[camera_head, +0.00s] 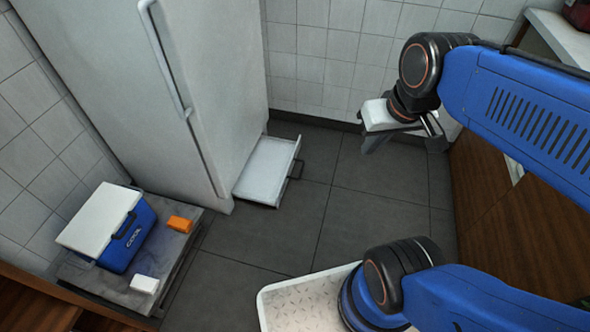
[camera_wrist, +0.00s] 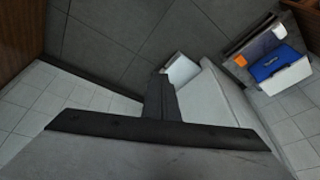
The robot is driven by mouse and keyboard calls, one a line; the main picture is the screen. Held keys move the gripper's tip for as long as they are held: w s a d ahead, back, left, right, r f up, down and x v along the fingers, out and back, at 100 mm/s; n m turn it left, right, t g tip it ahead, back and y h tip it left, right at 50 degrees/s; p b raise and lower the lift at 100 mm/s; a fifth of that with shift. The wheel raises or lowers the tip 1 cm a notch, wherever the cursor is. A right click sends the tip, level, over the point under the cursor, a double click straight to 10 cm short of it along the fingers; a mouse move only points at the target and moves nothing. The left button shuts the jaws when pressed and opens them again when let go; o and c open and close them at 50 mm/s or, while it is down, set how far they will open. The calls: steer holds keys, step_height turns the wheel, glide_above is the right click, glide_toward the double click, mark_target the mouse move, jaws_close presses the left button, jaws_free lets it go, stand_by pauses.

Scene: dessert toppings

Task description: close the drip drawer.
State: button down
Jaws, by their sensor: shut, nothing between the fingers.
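The drip drawer (camera_head: 267,169) is a shallow white tray low at the base of the white fridge (camera_head: 215,70). It is pulled out to the right over the floor, with a dark handle (camera_head: 293,169) on its outer side. In the wrist view, part of the drawer (camera_wrist: 182,70) shows just beyond my fingers. My gripper (camera_head: 372,147) is up in the air to the right of the drawer, apart from it. The gripper is shut and empty, and its fingers (camera_wrist: 161,85) show together in the wrist view.
A low grey table (camera_head: 183,248) at the left holds a blue and white cooler (camera_head: 125,230), an orange box (camera_head: 179,224) and a small white box (camera_head: 144,284). Wooden cabinets (camera_head: 480,200) stand at the right. Dark tiled floor between is clear.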

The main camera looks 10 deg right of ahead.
steer(key=w+a+f+m+g+y, duration=0.2)
steer(key=w+f+m+g+y, duration=0.15)
steer(key=w+f, duration=0.6)
steer(key=w+a+f+m+g+y, duration=0.25)
steer(key=w+f+m+y, duration=0.2)
steer(key=w, duration=1.05)
steer(key=w+d+f+m+t+y, duration=0.1)
steer(key=w+d+f+m+y, duration=0.15)
steer(key=w+f, duration=0.45)
steer(key=w+d+f+m+t+y, duration=0.1)
steer(key=w+d+f+m+y, duration=0.15)
steer(key=w+f, duration=0.45)
step_height(320, 180, down, 13)
steer(key=w+d+m+t+y, duration=0.1)
steer(key=d+m+t+y, duration=0.1)
steer(key=m+t, duration=0.7)
steer(key=m, duration=0.2)
glide_toward(290, 167)
steer(key=x, duration=0.4)
steer(key=r+x, duration=0.1)
steer(key=x, duration=0.1)
steer(key=shift+s+a, duration=0.2)
steer(key=shift+a, duration=0.15)
steer(key=x, duration=2.3)
steer(key=shift+r, duration=0.15)
steer(key=shift+w+a+r, duration=0.1)
steer(key=shift+w+a, duration=0.05)
steer(key=shift+a, duration=0.15)
